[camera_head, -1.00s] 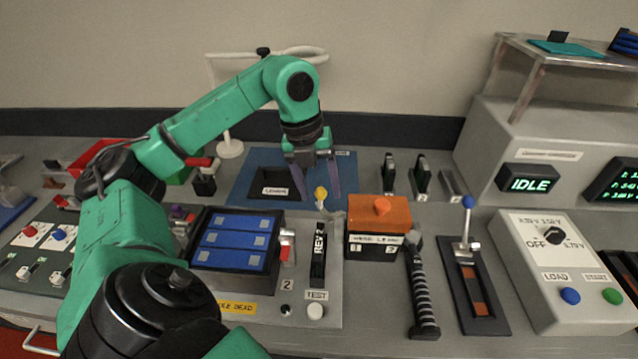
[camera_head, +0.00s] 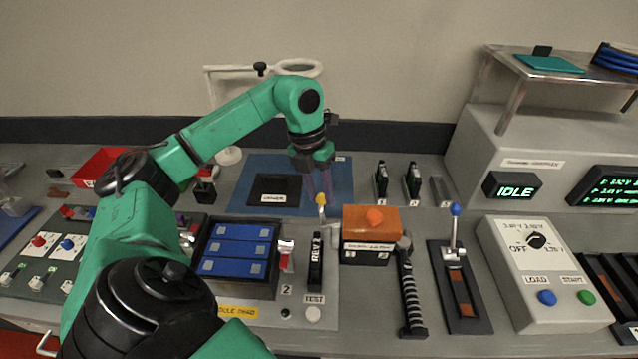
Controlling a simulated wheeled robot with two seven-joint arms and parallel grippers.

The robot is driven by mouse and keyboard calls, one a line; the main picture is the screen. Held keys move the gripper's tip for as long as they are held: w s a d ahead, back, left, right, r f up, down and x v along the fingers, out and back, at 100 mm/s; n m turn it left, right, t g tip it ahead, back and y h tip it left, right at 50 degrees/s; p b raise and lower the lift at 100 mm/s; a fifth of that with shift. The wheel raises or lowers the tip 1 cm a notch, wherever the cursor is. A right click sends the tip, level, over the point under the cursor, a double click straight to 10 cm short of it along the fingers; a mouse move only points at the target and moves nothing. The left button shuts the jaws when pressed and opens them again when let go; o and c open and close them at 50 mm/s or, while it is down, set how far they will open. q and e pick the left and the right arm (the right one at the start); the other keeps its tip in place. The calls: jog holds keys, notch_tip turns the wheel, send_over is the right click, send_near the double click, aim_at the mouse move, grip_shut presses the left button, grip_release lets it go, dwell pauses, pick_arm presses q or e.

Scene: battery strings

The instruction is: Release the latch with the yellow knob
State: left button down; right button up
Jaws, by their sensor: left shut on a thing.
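The yellow knob (camera_head: 321,199) stands at the top of a short lever on the grey fixture, just behind the black strip marked REV 2 (camera_head: 316,262). My left gripper (camera_head: 319,192) points down from above, its two narrow purple-grey fingers close together and shut on the knob. The knob's upper part is partly hidden between the fingers. The latch parts below the knob are small and hard to make out. My right gripper is out of view.
The dark holder with blue cells (camera_head: 238,249) is left of the strip. An orange-topped box (camera_head: 370,222) stands close on the right, then a black ribbed handle (camera_head: 411,295) and a blue-knobbed lever (camera_head: 455,210). A blue mat (camera_head: 240,200) lies behind.

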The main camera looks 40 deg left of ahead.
pick_arm(q)
jog(key=c, duration=0.5)
grip_release()
jog(key=shift+c, duration=0.2)
jog(key=shift+r, duration=0.15)
jog(key=shift+r, duration=0.3)
notch_tip(320, 180, up, 14)
jog(key=a+p, duration=0.2)
jog(key=p, duration=0.1)
jog(key=shift+s+a+f+p, duration=0.2)
jog(key=shift+s+a+p, duration=0.15)
jog(key=shift+s, duration=0.05)
jog(key=shift+w+f, duration=0.1)
